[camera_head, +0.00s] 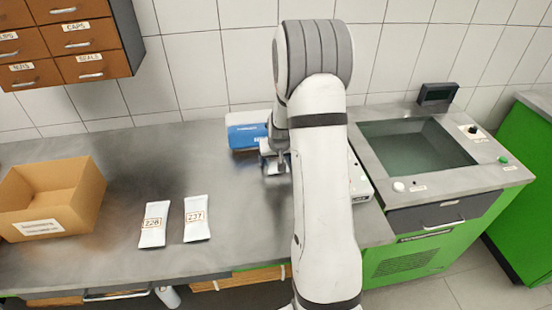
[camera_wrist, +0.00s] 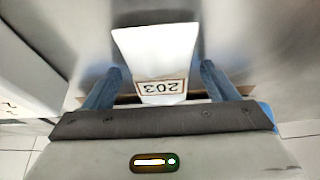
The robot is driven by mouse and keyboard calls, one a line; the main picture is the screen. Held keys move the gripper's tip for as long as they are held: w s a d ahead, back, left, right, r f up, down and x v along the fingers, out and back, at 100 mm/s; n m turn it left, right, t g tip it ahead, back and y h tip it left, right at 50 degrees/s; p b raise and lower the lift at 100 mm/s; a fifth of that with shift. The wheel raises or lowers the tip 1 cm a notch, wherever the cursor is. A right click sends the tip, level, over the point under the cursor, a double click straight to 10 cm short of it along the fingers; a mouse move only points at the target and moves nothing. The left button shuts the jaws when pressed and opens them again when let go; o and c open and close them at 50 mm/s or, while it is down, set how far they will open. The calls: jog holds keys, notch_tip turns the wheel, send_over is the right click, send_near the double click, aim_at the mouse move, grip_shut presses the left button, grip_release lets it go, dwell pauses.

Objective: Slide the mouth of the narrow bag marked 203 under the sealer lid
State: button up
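The narrow white bag marked 203 (camera_wrist: 155,48) shows in the wrist view with its printed label upside down. Its wider end points to the top of the picture, and its lower end runs behind the dark edge of my gripper's body. The two bluish fingers of my gripper (camera_wrist: 162,72) stand one on each side of the bag. In the head view my gripper (camera_head: 276,162) is low over the bench, in front of a blue and white unit (camera_head: 247,132). My arm hides much of that area, and I cannot make out the sealer lid.
Bags 228 (camera_head: 154,225) and 237 (camera_head: 197,219) lie on the bench (camera_head: 110,265), left of my gripper. An open cardboard box (camera_head: 75,215) stands at far left. A white panel (camera_head: 358,183) shows just right of my arm, beside a green-fronted sink-like unit (camera_head: 480,178).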

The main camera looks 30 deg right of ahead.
jog(key=shift+o, duration=0.4)
jog(key=shift+r, duration=0.1)
jog(key=b+v, duration=0.1)
jog(key=v, duration=0.6)
jog(key=shift+s+r, duration=0.15)
jog(key=shift+r, duration=0.1)
jog(key=s+a+r+n, duration=0.2)
jog(key=s+a+r, duration=0.7)
jog(key=s+a, duration=0.1)
jog(key=s+a+r, duration=0.1)
jog(key=s+a, duration=0.2)
jog(key=s, duration=0.5)
jog(key=s+a+r+n+g+y, duration=0.1)
jog(key=s+a+r, duration=0.1)
jog(key=s, duration=0.6)
jog(key=shift+a, duration=0.7)
jog(key=shift+s+r, duration=0.1)
